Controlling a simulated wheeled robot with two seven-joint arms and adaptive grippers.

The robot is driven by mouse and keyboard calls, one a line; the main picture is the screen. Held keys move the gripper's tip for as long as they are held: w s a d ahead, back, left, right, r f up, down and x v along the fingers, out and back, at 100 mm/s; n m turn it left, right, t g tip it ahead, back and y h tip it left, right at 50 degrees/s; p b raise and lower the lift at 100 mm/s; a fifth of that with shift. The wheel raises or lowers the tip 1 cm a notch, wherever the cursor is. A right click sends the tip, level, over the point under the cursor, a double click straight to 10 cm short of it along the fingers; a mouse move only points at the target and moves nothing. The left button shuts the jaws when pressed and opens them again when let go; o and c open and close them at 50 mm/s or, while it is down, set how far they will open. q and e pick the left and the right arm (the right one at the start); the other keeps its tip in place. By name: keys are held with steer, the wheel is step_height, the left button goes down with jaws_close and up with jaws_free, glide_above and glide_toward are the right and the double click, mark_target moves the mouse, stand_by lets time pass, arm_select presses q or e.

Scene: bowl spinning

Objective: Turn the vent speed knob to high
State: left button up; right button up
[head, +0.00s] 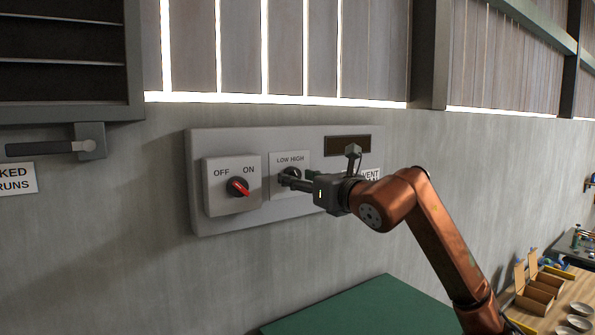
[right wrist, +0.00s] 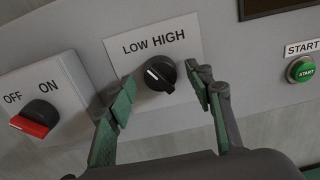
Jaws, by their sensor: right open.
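The black vent speed knob (right wrist: 159,73) sits on a pale plate under the words LOW and HIGH, and a white mark shows on its left part. In the head view the knob (head: 293,173) is partly hidden by my right gripper (head: 286,179). In the right wrist view my right gripper (right wrist: 164,82) is open, with one green-padded finger left of the knob and one right of it. I cannot tell whether either finger touches the knob. My left gripper is not in view.
A red OFF/ON switch (head: 238,187) on a grey box stands close left of the knob. A green START button (right wrist: 301,69) is to the right. A dark display (head: 347,145) is above. A green surface (head: 350,310) lies below the grey wall panel.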

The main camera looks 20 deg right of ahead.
steer(key=shift+w, duration=0.3)
steer(key=shift+c, duration=0.4)
steer(key=c, duration=1.1)
